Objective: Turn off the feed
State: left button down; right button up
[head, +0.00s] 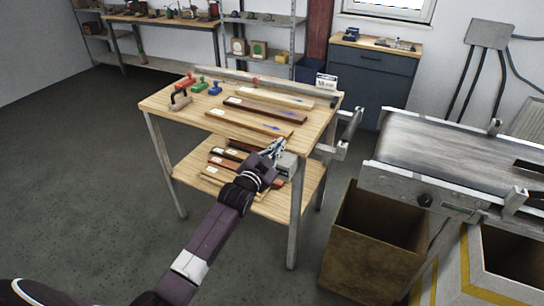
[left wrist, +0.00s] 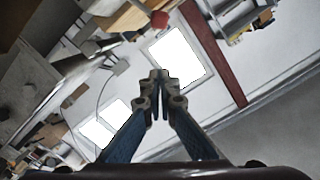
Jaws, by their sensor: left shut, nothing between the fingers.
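The conveyor (head: 450,145) stands at the right, with a grey belt, metal side rails and a dark round knob (head: 424,200) on its near side. I cannot tell whether the belt moves. My left gripper (head: 277,146) is in front of the workbench's front edge, left of the conveyor and apart from it. A grey box (head: 288,165) is close behind and right of it, partly covered. In the left wrist view the fingertips (left wrist: 160,76) are together and empty. A small red round part (left wrist: 159,20) shows beyond them. My right gripper is out of view.
The wooden workbench (head: 160,104) holds several long strips and coloured clamps, with more strips on its lower shelf. An open brown bin (head: 375,255) stands below the conveyor, beside a yellow-striped bin (head: 470,265). The floor at left is clear.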

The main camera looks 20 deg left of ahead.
pick_arm(q)
jog(key=s, duration=0.6)
jog(key=shift+a+b, duration=0.35)
jog(key=shift+b, duration=0.05)
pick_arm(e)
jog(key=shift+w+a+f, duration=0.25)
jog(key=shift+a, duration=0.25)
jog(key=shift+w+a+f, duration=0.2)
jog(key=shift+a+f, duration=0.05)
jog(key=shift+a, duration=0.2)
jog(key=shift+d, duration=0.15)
pick_arm(q)
jog(key=shift+f, duration=0.1)
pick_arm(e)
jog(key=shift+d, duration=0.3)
